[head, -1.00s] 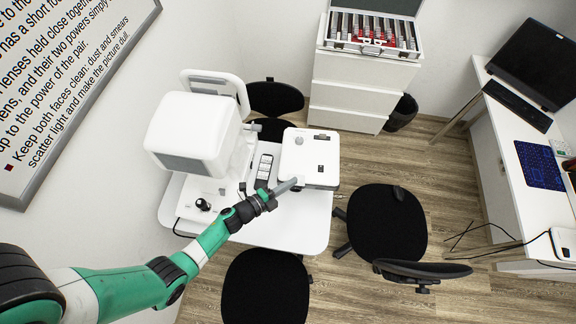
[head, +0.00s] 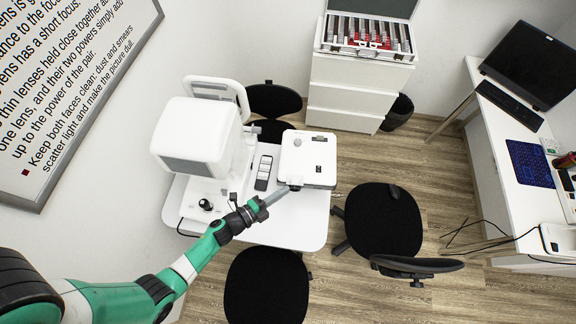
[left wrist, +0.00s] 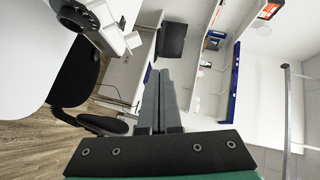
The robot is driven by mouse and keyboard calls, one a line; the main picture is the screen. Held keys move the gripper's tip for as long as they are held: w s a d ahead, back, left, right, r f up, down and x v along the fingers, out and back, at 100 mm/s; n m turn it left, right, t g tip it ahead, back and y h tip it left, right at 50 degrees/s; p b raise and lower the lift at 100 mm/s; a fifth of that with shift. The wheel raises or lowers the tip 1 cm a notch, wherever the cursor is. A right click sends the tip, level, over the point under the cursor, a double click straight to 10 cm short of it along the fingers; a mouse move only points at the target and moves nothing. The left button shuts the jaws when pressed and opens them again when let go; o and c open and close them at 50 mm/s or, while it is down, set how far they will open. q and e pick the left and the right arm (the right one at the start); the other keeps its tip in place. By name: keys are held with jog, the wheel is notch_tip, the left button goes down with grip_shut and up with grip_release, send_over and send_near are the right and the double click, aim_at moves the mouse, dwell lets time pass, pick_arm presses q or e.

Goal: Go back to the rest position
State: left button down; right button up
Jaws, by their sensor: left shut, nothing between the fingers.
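My left gripper (head: 282,193) is shut and empty. In the head view its fingertips overlap the lower left corner of a white box-shaped device (head: 322,174) on the white instrument table (head: 290,233); I cannot tell whether they touch. In the left wrist view the two grey fingers of the left gripper (left wrist: 156,78) lie together, pointing away from the camera with nothing between them. My right gripper is in neither view.
A large white eye instrument (head: 190,140) and a remote-like handset (head: 263,172) stand on the table. Black chairs (head: 383,222) surround it. A lens case (head: 366,38) tops a white cabinet (head: 350,95). A desk (head: 500,160) stands at right. Wood floor (head: 435,165) shows between.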

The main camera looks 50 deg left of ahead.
pick_arm(q)
jog(key=s+a+r+p, duration=0.1)
jog(key=s+r+p, duration=0.1)
jog(key=s, duration=0.4)
jog(key=shift+a+r, duration=0.2)
jog(key=shift+r, duration=0.45)
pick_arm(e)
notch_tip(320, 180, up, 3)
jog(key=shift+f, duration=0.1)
